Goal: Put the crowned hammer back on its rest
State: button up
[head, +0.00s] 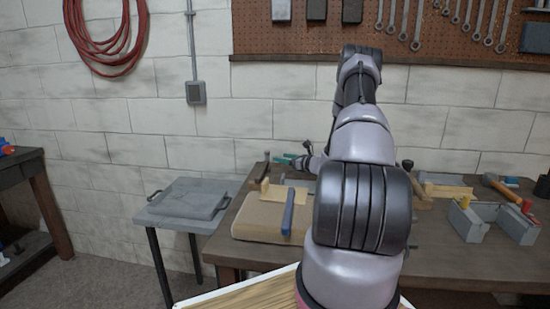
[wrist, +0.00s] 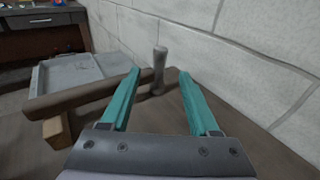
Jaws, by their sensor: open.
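My gripper (wrist: 158,80) has two teal fingers spread wide apart, with nothing gripped between them. In the head view my gripper (head: 283,159) is low over the back left of the bench, partly hidden by my arm. A hammer-like tool with a grey cylindrical head (wrist: 159,68) and a dark brown handle (wrist: 85,95) lies just beyond the fingertips. Its head shows in the gap between them, and its handle runs left behind the left finger. It also shows in the head view (head: 257,172). A wooden block (wrist: 55,130) is by the handle's left end. I see no clear crown mark.
Another hammer (head: 419,192), wooden pieces and a grey vise-like fixture (head: 465,222) are on the right. The wall is close behind the bench.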

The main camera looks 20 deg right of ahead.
jog(key=s+a+r+n+g+y, duration=0.25)
jog(key=s+a+r+n, duration=0.25)
jog(key=a+r, duration=0.3)
jog(key=s+a+r+n+g+y, duration=0.1)
jog(key=s+a+r+n+g, duration=0.35)
jog(key=a+r, duration=0.25)
jog(key=s+a+r+n+g+y, duration=0.1)
jog(key=s+a+r+n+g, duration=0.2)
jog(key=s+a+r+n, duration=0.4)
jog(key=s+a+r+n+h, duration=0.1)
jog(key=s+r+n+h, duration=0.1)
jog(key=s, duration=0.6)
jog(key=s+a+r+n+t+h, duration=0.1)
jog(key=s+r+n+h, duration=0.2)
jog(key=s+r+n, duration=0.2)
jog(key=s+a+r+n+h, duration=0.1)
jog(key=s+r+n+h, duration=0.2)
jog(key=s, duration=0.8)
jog(key=shift+s+r+n, duration=0.2)
jog(key=shift+r+n, duration=0.25)
jog(key=shift+n, duration=0.3)
